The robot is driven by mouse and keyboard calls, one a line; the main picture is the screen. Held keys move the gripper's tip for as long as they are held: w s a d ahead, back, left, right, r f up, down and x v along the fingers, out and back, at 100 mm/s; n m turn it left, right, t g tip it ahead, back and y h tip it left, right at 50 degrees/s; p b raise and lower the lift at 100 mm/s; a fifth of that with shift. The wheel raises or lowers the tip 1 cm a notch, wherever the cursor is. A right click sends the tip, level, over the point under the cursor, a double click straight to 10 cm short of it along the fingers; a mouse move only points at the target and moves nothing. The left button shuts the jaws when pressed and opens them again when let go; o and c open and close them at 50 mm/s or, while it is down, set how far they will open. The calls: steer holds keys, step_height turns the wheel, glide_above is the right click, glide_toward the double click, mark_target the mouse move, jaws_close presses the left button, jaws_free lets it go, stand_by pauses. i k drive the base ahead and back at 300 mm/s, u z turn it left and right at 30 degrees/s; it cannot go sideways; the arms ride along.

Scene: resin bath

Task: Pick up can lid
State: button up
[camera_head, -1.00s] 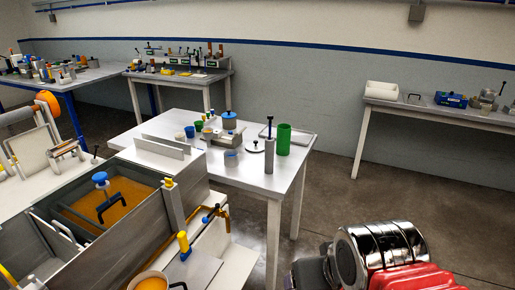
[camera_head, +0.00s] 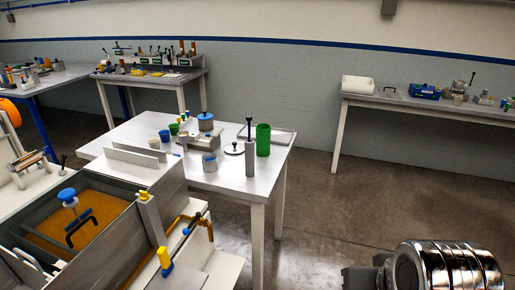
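A flat round lid with a dark knob (camera_head: 234,149) lies on the white table (camera_head: 212,182) in the head view, left of a tall grey cylinder. It looks like the can lid, but I cannot be sure. A grey can (camera_head: 205,125) with a blue top and an upright handle stands behind it on the same table. The lid lies apart from the can. My gripper is not in view. Only chrome and dark parts of my own arm show at the bottom right, well away from the table.
A grey cylinder with a dark rod (camera_head: 250,158), a green cup (camera_head: 263,140) and a small blue-grey cup (camera_head: 210,162) stand near the lid. A bath with orange liquid (camera_head: 95,205) fills the lower left. Open floor (camera_head: 335,215) lies right of the table.

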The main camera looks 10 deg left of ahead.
mark_target(234, 147)
steer(key=z, duration=0.6)
steer(key=i, duration=2.65)
steer(key=u, duration=1.2)
